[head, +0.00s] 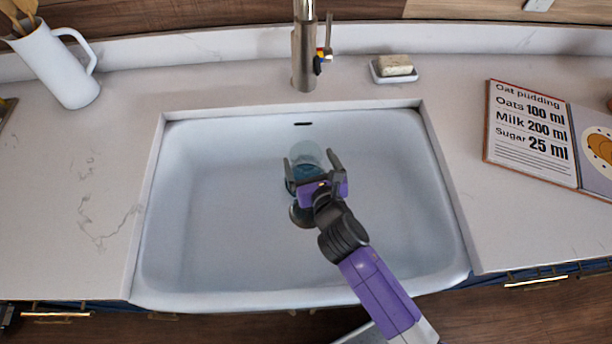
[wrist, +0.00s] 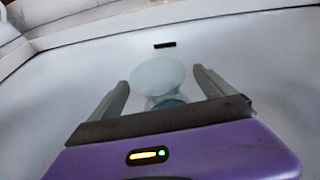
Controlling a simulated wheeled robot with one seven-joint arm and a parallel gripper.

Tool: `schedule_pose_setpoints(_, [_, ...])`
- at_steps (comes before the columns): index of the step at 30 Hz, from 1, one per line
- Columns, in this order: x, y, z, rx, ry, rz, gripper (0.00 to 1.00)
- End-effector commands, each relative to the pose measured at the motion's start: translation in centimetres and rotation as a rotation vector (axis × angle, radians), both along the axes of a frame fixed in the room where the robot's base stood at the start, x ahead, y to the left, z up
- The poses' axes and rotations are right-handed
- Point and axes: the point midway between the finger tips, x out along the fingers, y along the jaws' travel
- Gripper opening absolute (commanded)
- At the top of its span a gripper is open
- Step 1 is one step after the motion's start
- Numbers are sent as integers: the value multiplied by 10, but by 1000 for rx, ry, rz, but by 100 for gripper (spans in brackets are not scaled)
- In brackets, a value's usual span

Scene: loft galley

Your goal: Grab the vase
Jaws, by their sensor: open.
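The vase (head: 306,154) is a translucent blue-green glass piece inside the white sink basin. In the head view its pale round top shows just beyond my gripper, and its darker blue lower part is partly hidden by the gripper. My gripper (head: 312,160) is open over the sink, with one finger on each side of the vase. In the wrist view the vase (wrist: 160,76) shows between the two spread fingers of my gripper (wrist: 159,80). I cannot tell whether either finger touches the glass.
The sink (head: 220,230) has raised walls around the vase. A metal faucet (head: 304,50) stands behind it, beside a soap dish (head: 394,78). A white pitcher (head: 58,68) is at left, and an open recipe book (head: 530,135) at right. The basin's sides are clear.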

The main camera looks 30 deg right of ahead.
Motion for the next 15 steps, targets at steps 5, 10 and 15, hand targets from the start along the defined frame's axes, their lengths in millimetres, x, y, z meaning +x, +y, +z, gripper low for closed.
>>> schedule_pose_setpoints(5, [22,-3,-5,0,-1,-2,92])
schedule_pose_setpoints(10, [43,-5,-13,1,-1,0,92])
schedule_pose_setpoints(15, [50,-6,-16,1,-1,1,92])
